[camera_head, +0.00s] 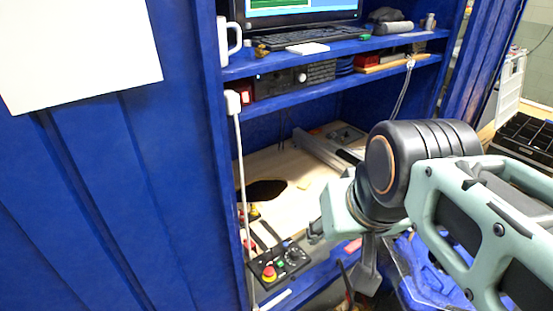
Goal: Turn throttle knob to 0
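A small black control panel (284,268) sits low in the blue cabinet, at the lower middle of the head view. It carries a red button on a yellow base (268,273), a small green button (281,263) and a dark round knob (293,254) with pale marks. I take this knob to be the throttle knob; its setting is too small to read. My gripper (316,232) is at the end of my arm, just above and right of the panel, and appears apart from the knob. Its fingers are mostly hidden by the wrist, so its opening is unclear.
The cabinet's blue side wall (110,180) stands close on the left. Another red-and-yellow button (252,212) is behind the panel.

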